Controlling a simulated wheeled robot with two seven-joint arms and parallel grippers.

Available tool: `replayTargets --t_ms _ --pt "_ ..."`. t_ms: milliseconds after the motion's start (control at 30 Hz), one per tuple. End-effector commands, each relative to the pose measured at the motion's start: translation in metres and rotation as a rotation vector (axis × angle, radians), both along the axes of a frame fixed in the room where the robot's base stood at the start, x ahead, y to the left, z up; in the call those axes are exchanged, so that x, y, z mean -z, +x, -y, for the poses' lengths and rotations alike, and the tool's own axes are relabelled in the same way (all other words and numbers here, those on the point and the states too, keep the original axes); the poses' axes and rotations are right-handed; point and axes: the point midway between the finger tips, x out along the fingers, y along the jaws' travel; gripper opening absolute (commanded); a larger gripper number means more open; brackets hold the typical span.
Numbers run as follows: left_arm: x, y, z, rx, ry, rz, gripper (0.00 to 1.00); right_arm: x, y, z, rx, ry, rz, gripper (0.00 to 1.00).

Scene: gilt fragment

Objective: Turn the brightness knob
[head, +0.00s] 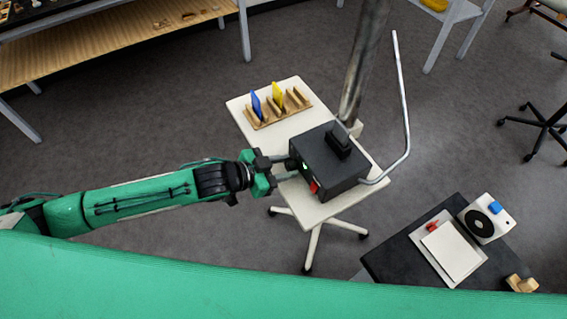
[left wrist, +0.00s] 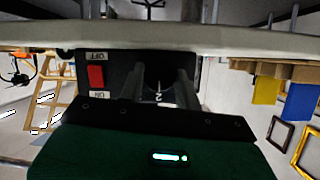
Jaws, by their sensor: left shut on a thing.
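A black box (head: 330,165) stands on a small pale table. My left gripper (head: 284,165) reaches it from the left at its front face. In the left wrist view its two fingers (left wrist: 158,90) are shut on a dark knob (left wrist: 158,97) with pale marks near it; the fingers hide much of the knob. A red rocker switch (head: 313,187) is on the same face. In the left wrist view the switch (left wrist: 95,76) sits between upside-down OFF and ON labels. A small green light shows on the box. My right gripper is not in view.
The pale table (head: 318,212) also bears a wooden rack (head: 262,121) with a blue and a yellow plate. A bent metal rod (head: 407,120) rises beside the box. A dark table (head: 395,262) with a white device stands at lower right. Grey floor lies around.

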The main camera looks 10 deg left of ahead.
Motion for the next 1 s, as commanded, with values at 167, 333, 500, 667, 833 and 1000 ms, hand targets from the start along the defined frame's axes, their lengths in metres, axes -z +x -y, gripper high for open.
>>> replayTargets --t_ms 167,333,500,667,833,1000 --pt "-0.0014 -0.0020 0.0016 0.000 0.076 0.107 0.11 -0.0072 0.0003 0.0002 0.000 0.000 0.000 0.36" --pt "-0.0010 -0.0024 0.0021 0.000 0.143 0.200 0.11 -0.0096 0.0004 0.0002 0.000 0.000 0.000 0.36" --pt "-0.0009 -0.0025 0.0023 0.000 0.193 0.270 0.11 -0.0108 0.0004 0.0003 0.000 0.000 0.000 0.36" --pt "-0.0004 -0.0029 0.0027 0.002 0.222 0.308 0.11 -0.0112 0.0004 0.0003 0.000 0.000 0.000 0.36" --pt "-0.0006 -0.0025 0.0023 0.001 0.235 0.327 0.11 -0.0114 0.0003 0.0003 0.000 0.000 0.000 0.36" --pt "-0.0006 -0.0024 0.0023 0.001 0.236 0.329 0.11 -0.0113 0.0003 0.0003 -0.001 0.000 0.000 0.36"
